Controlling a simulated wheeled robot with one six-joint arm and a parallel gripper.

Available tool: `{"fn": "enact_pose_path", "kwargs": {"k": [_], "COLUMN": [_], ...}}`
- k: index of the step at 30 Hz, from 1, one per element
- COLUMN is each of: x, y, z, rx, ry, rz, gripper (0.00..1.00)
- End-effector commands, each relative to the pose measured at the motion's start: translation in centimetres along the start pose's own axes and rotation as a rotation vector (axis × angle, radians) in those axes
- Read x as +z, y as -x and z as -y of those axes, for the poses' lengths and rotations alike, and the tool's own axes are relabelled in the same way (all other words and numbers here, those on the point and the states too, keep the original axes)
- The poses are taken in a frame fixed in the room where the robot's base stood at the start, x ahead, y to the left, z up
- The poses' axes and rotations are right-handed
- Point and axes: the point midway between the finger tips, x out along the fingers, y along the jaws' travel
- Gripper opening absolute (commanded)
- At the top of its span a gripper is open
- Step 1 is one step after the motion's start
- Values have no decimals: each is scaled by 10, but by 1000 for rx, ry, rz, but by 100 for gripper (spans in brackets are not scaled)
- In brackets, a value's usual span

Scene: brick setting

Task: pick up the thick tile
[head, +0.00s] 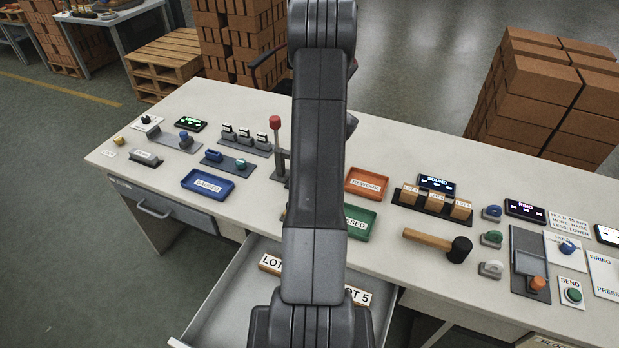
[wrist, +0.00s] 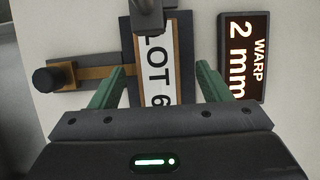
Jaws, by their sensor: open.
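In the wrist view a tile labelled LOT 6 (wrist: 158,72) sits in a dark metal fixture, with a grey post over its far end. My gripper (wrist: 161,70) is open, its two green fingers on either side of this tile with a gap at each side. Its near end is hidden by my gripper's body. In the head view two labelled tiles lie in the open drawer, one reading LOT 5 (head: 357,295). Several small LOT tiles (head: 435,199) stand in a dark rack. I cannot tell by thickness which is the thick tile. My arm hides the gripper in the head view.
A display (wrist: 244,57) reading WARP 2 mm stands right of the fixture; a dark knob (wrist: 50,79) is at its left. On the bench are a blue tray (head: 208,185), an orange tray (head: 366,183), a green tray (head: 361,224) and a mallet (head: 438,244). The drawer (head: 225,295) stands open.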

Motion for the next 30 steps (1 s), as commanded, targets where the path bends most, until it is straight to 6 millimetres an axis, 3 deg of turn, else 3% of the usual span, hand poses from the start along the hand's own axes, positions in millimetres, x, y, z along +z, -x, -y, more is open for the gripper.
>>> {"fn": "enact_pose_path", "kwargs": {"k": [4, 12, 20, 30], "x": [0, 0, 0, 1], "y": [-14, -16, -16, -14], "z": [-1, 0, -1, 0], "rx": [1, 0, 0, 0], "ry": [0, 0, 0, 0], "rz": [-1, 0, -1, 0], "gripper": [71, 71, 20, 19]}}
